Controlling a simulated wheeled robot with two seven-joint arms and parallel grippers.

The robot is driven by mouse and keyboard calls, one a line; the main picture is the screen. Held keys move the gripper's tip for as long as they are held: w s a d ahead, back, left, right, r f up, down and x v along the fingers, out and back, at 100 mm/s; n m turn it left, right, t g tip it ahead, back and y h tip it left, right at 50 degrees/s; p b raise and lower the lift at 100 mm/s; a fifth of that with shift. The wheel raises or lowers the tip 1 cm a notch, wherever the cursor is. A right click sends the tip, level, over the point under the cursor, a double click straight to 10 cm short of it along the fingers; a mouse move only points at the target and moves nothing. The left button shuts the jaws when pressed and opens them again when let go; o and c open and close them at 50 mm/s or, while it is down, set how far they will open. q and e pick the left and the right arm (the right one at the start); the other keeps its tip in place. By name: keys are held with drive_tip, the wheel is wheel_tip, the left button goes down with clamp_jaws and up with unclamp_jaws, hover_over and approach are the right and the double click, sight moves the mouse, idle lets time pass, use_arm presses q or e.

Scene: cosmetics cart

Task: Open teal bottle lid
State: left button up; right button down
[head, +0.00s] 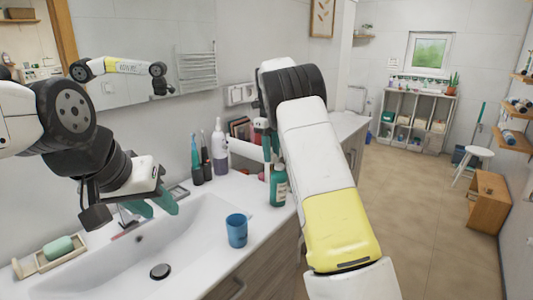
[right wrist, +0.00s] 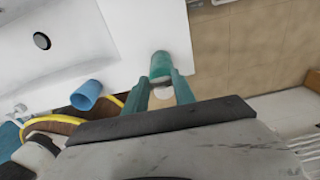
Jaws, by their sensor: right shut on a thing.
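The teal bottle (head: 278,188) with a pale label stands upright on the counter right of the basin in the head view. In the right wrist view the teal bottle (right wrist: 160,66) shows at the tips of my right gripper (right wrist: 164,78). The two teal fingers are on either side of its top end and shut on it; a whitish round part shows between them. I cannot tell whether the lid is loosened. In the head view my right arm hides most of this gripper. My left gripper (head: 152,207) hangs open and empty above the basin.
A blue cup (head: 236,230) stands on the counter's front edge, left of the bottle. Toothbrushes (head: 196,158) and a pump bottle (head: 219,150) stand at the back. A soap dish (head: 50,257) sits far left. The basin (head: 185,240) is empty.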

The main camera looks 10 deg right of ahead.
drive_tip(key=shift+a+f+g+h, duration=0.1)
drive_tip(key=shift+f+g+h, duration=0.1)
drive_tip(key=shift+g+h, duration=0.15)
idle(0.3)
drive_tip(key=c, duration=1)
unclamp_jaws()
drive_tip(key=shift+w, duration=0.1)
drive_tip(key=shift+r, duration=0.1)
drive_tip(key=shift+w+a+r, duration=0.15)
drive_tip(key=shift+r, duration=1.05)
drive_tip(key=shift+w+a+r, duration=0.1)
drive_tip(key=shift+w+r, duration=0.1)
drive_tip(key=shift+r, duration=1)
drive_tip(key=shift+w+a+r, duration=0.15)
drive_tip(key=shift+r, duration=1.05)
